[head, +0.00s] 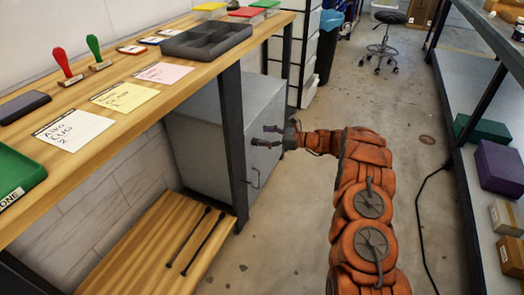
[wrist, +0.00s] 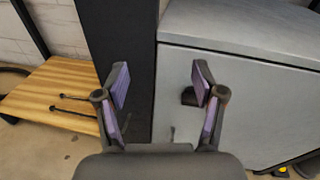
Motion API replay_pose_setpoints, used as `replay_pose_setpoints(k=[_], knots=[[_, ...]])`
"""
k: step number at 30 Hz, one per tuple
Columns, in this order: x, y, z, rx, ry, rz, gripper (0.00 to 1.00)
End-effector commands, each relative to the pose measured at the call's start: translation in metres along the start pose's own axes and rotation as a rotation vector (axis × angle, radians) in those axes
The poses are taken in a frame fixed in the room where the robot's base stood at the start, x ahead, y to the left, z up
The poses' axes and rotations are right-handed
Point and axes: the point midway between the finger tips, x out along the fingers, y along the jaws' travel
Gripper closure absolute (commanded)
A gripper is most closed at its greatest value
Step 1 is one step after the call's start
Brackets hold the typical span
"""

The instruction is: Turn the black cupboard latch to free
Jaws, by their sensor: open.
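The grey cupboard (head: 207,130) stands under the wooden bench, and its front also fills the right of the wrist view (wrist: 265,105). A small black piece that looks like the latch (wrist: 187,97) shows on the cupboard front, partly hidden behind my right finger. Its turn position cannot be made out. My gripper (head: 262,136) is open and empty in front of the cupboard. In the wrist view my gripper (wrist: 160,82) has its fingers spread, one over the dark bench leg and one over the cupboard front. Contact with the latch cannot be told.
A dark bench leg (head: 232,135) stands at the cupboard's near side. A thin handle (head: 254,178) sticks out low on the cupboard front. A low wooden shelf (head: 150,225) holds two black rods. A rack with boxes (head: 500,165) lines the right; the floor between is mostly clear.

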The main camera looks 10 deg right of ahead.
Motion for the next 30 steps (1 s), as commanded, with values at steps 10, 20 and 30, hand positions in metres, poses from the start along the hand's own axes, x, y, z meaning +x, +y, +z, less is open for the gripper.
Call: replay_pose_setpoints(k=[10, 20, 30], knots=[[-0.031, -0.035, -0.093, 0.111, -0.073, -0.14, 0.31], [-0.024, -0.04, -0.1, 0.123, -0.081, -0.157, 0.31], [0.022, -0.047, -0.097, 0.12, -0.082, -0.155, 0.31]])
